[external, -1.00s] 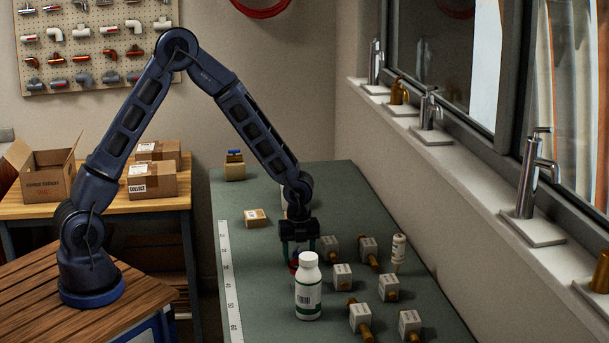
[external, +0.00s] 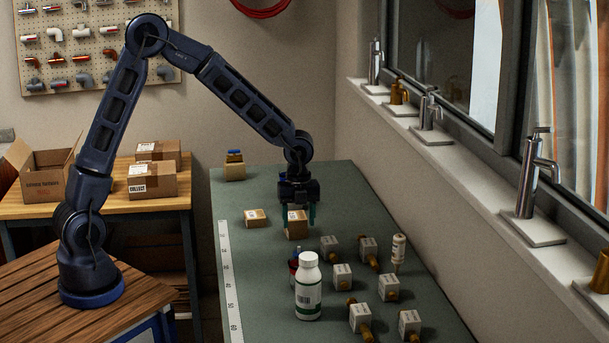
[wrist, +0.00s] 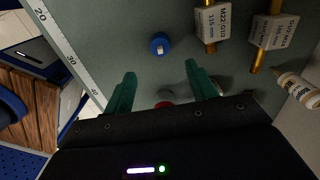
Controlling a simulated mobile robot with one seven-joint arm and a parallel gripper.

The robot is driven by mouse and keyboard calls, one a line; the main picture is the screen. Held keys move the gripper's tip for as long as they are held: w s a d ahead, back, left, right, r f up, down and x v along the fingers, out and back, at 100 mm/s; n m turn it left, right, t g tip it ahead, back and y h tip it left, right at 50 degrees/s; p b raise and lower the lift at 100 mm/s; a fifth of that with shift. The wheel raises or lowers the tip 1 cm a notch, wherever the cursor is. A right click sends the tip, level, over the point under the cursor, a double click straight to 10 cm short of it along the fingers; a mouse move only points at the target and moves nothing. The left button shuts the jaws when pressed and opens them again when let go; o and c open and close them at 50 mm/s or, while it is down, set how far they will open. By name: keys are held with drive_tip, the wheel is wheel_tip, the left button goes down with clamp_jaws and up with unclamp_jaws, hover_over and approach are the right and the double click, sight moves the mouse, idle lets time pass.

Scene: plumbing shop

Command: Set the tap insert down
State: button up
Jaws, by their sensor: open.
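My gripper (external: 298,222) is open and empty, raised above the green bench. In the wrist view its two teal fingers (wrist: 158,90) stand apart with nothing clamped between them. A small red piece (wrist: 164,104) shows below, between the fingers, partly hidden by the gripper body. A blue round-topped piece (wrist: 160,43) stands on the bench beyond the fingertips. In the external view a red and blue piece (external: 293,265) stands behind the white bottle (external: 308,293), partly hidden by it. I cannot tell which of these is the tap insert.
Several white labelled blocks with brass stems (external: 342,275) lie on the right of the bench, with a small labelled bottle (external: 398,249) beside them. Cardboard boxes (external: 256,218) (external: 297,228) stand farther back. A ruler strip (external: 229,290) runs along the left edge.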

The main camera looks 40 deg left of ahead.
drive_tip(key=s+a+r+n+t, duration=0.1)
drive_tip(key=s+a+r+n, duration=0.1)
drive_tip(key=a+r+n, duration=0.7)
drive_tip(key=s+a+r+n+t, duration=0.1)
drive_tip(key=s+a+r+n, duration=0.2)
drive_tip(key=a+r, duration=0.75)
drive_tip(key=s+a+r+n+t, duration=0.1)
drive_tip(key=s+a+n+t, duration=0.1)
drive_tip(key=s+a+n, duration=1.3)
drive_tip(key=s+a, duration=0.3)
drive_tip(key=a, duration=0.2)
drive_tip(key=shift+a+r+t, duration=0.3)
drive_tip(key=shift+a+r, duration=0.05)
drive_tip(key=shift+r, duration=0.05)
